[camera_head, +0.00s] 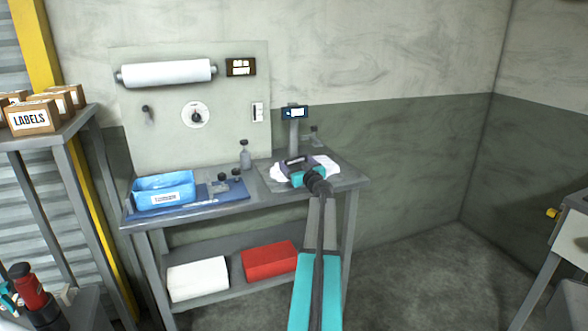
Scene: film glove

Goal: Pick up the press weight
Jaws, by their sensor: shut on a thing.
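My gripper (296,166) is over the right part of the workbench, at a white sheet (277,173). It is shut on a dark thing, which I take to be the press weight; the arm and jaws hide most of it. I cannot tell whether it touches the bench or hangs just above it.
The workbench (210,211) also bears a blue bin (164,190), small dark-knobbed items (220,187) on a blue mat, a grey bottle (245,155) and a post with a small display (295,113). White (198,279) and red (269,261) boxes lie on the lower shelf.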

